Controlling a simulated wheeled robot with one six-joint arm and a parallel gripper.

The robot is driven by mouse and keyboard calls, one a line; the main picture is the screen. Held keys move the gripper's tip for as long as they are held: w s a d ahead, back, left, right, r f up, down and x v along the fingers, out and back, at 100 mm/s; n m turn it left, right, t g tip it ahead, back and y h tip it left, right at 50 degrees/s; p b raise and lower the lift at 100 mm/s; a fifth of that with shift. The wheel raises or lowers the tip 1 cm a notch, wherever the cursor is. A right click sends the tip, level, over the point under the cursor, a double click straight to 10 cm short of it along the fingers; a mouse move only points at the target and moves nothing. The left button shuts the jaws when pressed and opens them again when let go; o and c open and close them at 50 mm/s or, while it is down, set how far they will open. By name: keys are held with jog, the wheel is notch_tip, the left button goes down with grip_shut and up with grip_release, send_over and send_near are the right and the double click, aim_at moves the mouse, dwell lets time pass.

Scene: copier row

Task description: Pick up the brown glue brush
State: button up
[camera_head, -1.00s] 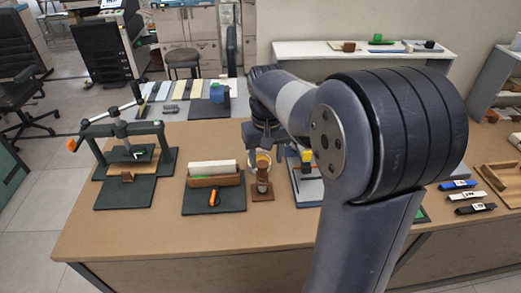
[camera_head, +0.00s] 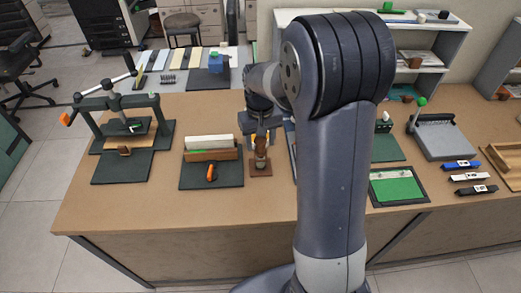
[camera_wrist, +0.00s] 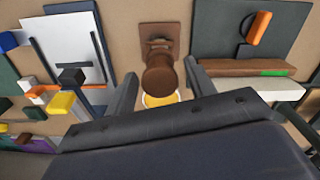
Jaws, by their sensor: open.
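The brown glue brush (camera_head: 260,149) stands on a small brown base (camera_head: 261,172) near the front middle of the table. In the wrist view the brown brush (camera_wrist: 160,77) shows from above, in the gap between my fingers, with a yellow round rim (camera_wrist: 161,99) beside it, partly hidden by my gripper body. My gripper (camera_head: 262,138) is open, with one finger on each side of the brush. I cannot tell whether either finger touches it.
A dark mat with a box of white paper and an orange-handled tool (camera_head: 211,172) lies to the left. A black press (camera_head: 128,125) stands farther left. A green pad (camera_head: 397,186) and several markers lie to the right. The table's front edge is bare.

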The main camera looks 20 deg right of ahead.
jog(key=shift+f, duration=0.75)
jog(key=shift+c, duration=0.4)
jog(key=c, duration=0.8)
jog(key=shift+c, duration=0.2)
notch_tip(320, 180, up, 10)
jog(key=shift+r, duration=0.1)
jog(key=o, duration=0.4)
jog(key=c, duration=0.5)
